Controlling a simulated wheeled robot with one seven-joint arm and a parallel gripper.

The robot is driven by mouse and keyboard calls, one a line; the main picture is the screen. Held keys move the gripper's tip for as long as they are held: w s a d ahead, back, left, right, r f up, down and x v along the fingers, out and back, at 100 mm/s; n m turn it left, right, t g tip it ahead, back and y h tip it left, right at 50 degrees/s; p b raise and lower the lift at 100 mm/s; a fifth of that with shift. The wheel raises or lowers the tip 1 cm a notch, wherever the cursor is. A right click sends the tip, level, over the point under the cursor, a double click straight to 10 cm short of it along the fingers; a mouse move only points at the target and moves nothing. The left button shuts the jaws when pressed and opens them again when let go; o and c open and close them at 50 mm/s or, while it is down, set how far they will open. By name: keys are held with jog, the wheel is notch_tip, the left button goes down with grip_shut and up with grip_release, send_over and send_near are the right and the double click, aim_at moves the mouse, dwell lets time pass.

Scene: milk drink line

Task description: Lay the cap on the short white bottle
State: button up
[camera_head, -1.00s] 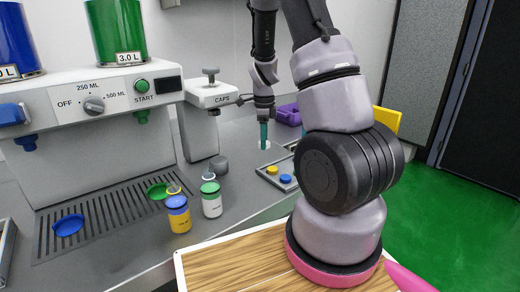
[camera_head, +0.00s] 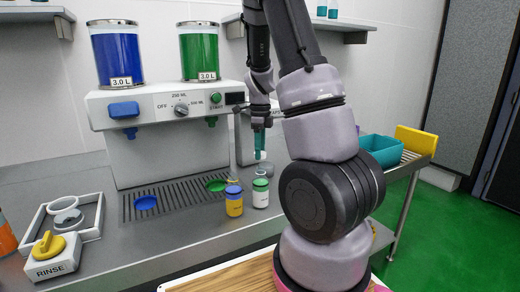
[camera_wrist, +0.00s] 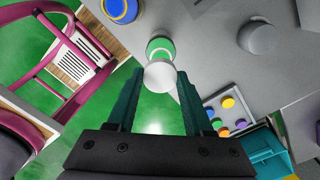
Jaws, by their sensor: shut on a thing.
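My gripper (camera_head: 259,142) has teal fingers and is shut on a white cap (camera_head: 261,155), held above the counter. The cap also shows in the wrist view (camera_wrist: 159,75) between the fingertips (camera_wrist: 156,82). The short white bottle (camera_head: 260,198) with a green top stands upright on the counter, below the cap in the head view. In the wrist view its green and white top (camera_wrist: 158,45) is partly hidden by the cap. The cap and bottle look apart; the exact gap is unclear.
A yellow bottle (camera_head: 234,206) with a blue top stands close left of the white bottle. A grey round piece (camera_wrist: 258,38) stands nearby. A tray (camera_wrist: 212,103) holds several coloured caps. A teal bin (camera_head: 381,148) is at right; the dispenser (camera_head: 150,150) is behind.

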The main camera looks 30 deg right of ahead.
aim_at(261, 168)
jog(key=shift+d+f, duration=0.1)
jog(key=shift+f, duration=2.15)
jog(key=shift+f, duration=0.1)
jog(key=o, duration=1.4)
notch_tip(261, 168, up, 11)
jog(key=shift+f, duration=0.1)
